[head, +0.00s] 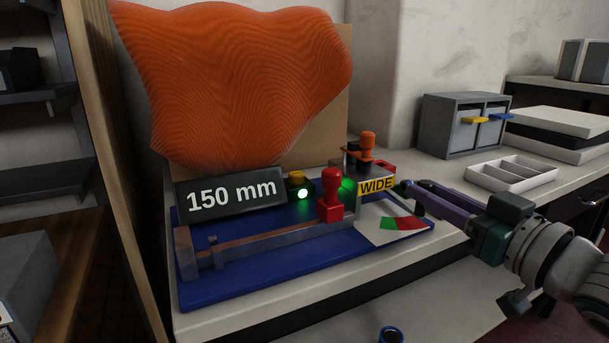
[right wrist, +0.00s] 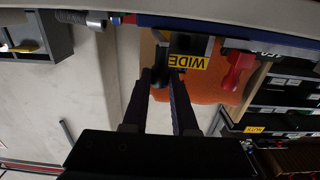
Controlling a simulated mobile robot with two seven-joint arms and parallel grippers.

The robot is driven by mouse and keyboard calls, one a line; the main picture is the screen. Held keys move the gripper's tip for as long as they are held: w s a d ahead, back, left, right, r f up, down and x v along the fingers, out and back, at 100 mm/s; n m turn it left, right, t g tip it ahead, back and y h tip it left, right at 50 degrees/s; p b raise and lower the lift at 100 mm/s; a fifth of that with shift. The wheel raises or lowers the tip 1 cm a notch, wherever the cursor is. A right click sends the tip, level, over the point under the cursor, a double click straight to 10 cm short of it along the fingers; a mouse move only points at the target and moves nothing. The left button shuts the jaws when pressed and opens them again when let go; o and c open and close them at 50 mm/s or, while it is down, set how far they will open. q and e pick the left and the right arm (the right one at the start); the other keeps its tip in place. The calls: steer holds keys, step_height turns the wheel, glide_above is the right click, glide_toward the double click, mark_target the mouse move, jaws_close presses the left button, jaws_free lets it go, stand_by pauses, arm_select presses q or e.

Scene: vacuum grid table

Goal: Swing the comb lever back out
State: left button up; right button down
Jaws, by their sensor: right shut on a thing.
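My right gripper (head: 408,192) reaches in from the right at the right end of the blue fixture board (head: 300,277). It is shut on a dark knob (right wrist: 162,74), which shows between its fingers in the right wrist view and seems to be the comb lever's handle. The rest of that lever is mostly hidden behind the yellow WIDE label (head: 376,186) and the gripper. A red handle (head: 331,190) stands on the slide bar left of the label. An orange-knobbed post (head: 367,150) stands behind it.
A 150 mm display (head: 232,195) and a lit green lamp (head: 302,194) stand on the board. An orange rippled sheet (head: 240,85) rises behind. A grey drawer box (head: 463,125) and divided tray (head: 511,172) are at the right.

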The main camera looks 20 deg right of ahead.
steer(key=shift+d, duration=0.8)
steer(key=shift+f, duration=0.15)
steer(key=shift+d, duration=0.15)
steer(key=c, duration=1.1)
jaws_free()
steer(key=o, duration=0.4)
steer(key=shift+d, duration=0.15)
steer(key=shift+s+p, duration=0.1)
steer(key=shift+p, duration=0.2)
